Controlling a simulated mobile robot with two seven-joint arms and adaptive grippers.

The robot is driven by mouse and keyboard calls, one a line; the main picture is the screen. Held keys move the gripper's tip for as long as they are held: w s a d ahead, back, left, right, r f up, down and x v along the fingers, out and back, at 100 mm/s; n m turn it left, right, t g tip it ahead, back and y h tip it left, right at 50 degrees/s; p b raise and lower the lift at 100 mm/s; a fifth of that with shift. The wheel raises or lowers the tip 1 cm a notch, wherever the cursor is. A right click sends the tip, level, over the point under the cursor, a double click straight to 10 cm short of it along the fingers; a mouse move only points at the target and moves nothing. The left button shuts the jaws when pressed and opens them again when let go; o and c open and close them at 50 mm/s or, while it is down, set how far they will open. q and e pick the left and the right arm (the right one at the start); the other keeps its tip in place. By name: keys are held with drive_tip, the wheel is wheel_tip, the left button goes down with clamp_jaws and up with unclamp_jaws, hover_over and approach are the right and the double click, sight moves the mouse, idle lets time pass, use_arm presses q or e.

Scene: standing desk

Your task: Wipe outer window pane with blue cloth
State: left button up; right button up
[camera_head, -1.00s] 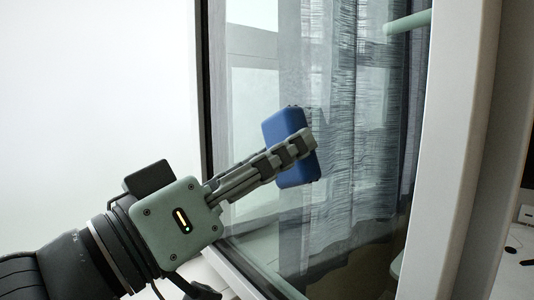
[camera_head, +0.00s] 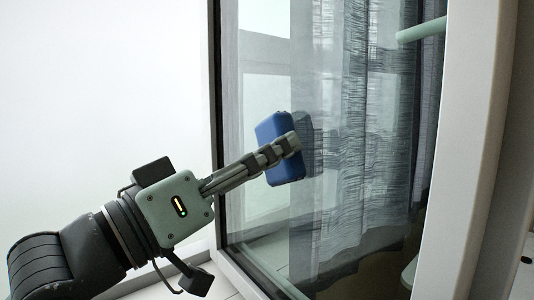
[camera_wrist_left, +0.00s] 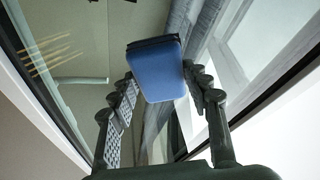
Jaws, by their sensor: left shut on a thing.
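The blue cloth (camera_head: 280,148) looks like a thick folded block. My left gripper (camera_head: 292,147) is shut on it and holds it up in front of the window pane (camera_head: 262,90). In the left wrist view the cloth (camera_wrist_left: 160,76) sits between the two fingers of my left gripper (camera_wrist_left: 160,95). The cloth is at or very close to the glass, and a dark reflection or shadow shows beside it. I cannot tell whether it touches. My right gripper is not in view.
A dark and light window frame (camera_head: 220,120) borders the pane on the left. A broad pale frame post (camera_head: 465,150) stands on the right. A grey curtain (camera_head: 350,150) hangs behind the glass. A pale green bar (camera_head: 420,30) shows at the upper right.

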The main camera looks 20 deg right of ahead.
use_arm(q)
drive_tip(key=shift+s+a, duration=0.25)
drive_tip(key=shift+a, duration=0.65)
drive_tip(key=shift+s+a, duration=0.2)
drive_tip(key=shift+a, duration=0.7)
drive_tip(key=shift+s+a, duration=0.25)
drive_tip(key=shift+a, duration=0.65)
drive_tip(key=shift+s+a+b, duration=0.15)
drive_tip(key=shift+s+a, duration=0.05)
drive_tip(key=shift+a, duration=0.55)
drive_tip(key=shift+s+a+b, duration=0.15)
drive_tip(key=shift+a, duration=0.55)
